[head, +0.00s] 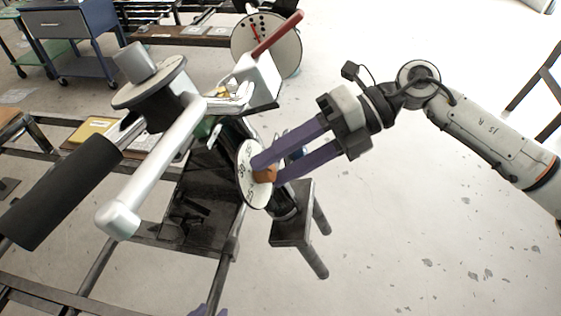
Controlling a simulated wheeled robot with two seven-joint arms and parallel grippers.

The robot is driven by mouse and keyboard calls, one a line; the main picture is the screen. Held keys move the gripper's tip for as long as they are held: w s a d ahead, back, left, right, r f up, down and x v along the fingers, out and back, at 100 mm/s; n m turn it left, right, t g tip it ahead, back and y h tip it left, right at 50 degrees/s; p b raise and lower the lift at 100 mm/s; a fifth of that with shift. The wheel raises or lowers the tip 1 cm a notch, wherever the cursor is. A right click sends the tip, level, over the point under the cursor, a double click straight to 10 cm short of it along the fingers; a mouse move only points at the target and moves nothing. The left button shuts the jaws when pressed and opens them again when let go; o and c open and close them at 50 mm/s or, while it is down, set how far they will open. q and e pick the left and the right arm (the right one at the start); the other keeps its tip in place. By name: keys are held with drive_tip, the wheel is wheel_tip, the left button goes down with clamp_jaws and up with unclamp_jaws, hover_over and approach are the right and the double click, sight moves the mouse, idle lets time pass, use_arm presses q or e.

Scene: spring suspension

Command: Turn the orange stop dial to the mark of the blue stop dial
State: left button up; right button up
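The orange stop dial (264,175) is a small orange knob on a white disc (246,180) with dark marks, near the middle of the head view. My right gripper (267,171) reaches in from the right, with its two purple fingers on either side of the orange knob; they appear shut on it. The fingers partly cover the disc, and its marks are too small to read surely. A bit of blue (297,153) shows behind the fingers; it may be the blue stop dial, but its mark is hidden. Only a purple tip of my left gripper (207,310) shows at the bottom edge.
A red lever (277,34) and a round white plate (284,55) are behind. A small dark stand (291,232) is below the dial. Open floor lies at the right.

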drive_tip(key=shift+d, duration=0.1)
drive_tip(key=v, duration=1)
idle(0.4)
